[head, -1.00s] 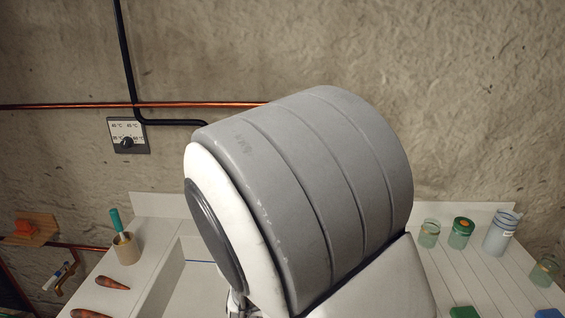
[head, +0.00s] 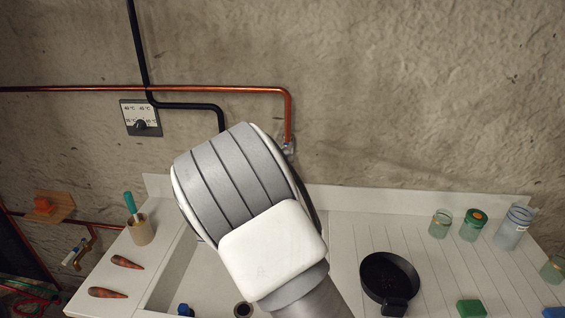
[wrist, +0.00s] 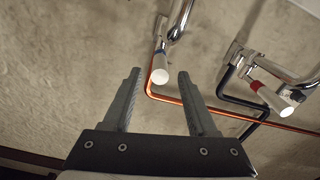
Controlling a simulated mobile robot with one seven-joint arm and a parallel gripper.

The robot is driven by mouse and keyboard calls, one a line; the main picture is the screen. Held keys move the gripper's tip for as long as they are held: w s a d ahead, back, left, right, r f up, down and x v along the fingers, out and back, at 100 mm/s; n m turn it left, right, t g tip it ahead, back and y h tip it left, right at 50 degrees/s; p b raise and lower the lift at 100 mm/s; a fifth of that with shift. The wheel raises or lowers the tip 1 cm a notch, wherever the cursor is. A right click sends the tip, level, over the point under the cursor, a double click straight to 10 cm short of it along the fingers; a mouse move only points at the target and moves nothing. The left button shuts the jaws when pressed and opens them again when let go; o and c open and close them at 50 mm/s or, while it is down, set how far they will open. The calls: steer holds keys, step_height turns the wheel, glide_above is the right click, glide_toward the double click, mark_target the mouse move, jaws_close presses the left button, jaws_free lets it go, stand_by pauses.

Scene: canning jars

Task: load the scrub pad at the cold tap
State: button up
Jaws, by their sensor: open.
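My gripper (wrist: 160,74) is open in the wrist view, with nothing clamped between its fingers. A chrome tap (wrist: 177,22) with a white-tipped lever (wrist: 160,72) shows between and beyond the fingertips; I cannot tell if they touch. A second chrome tap (wrist: 285,72) with a red-collared white lever (wrist: 281,105) is to the right; it joins a black pipe. In the head view my arm hides the gripper and most of the taps. A green block (head: 471,308) and a blue block (head: 553,313) lie at the right; either may be the scrub pad.
The sink (head: 172,272) lies below my arm. A black pan (head: 368,289) is on the ribbed drainboard, with several jars (head: 473,226) behind it. Carrots (head: 108,293) and a cup with a green-handled tool (head: 141,231) stand left. A dial (head: 141,124) is on the wall.

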steer(key=shift+w+d+p, duration=0.1)
steer(key=shift+w+p, duration=0.3)
steer(key=shift+w, duration=2.1)
jaws_close()
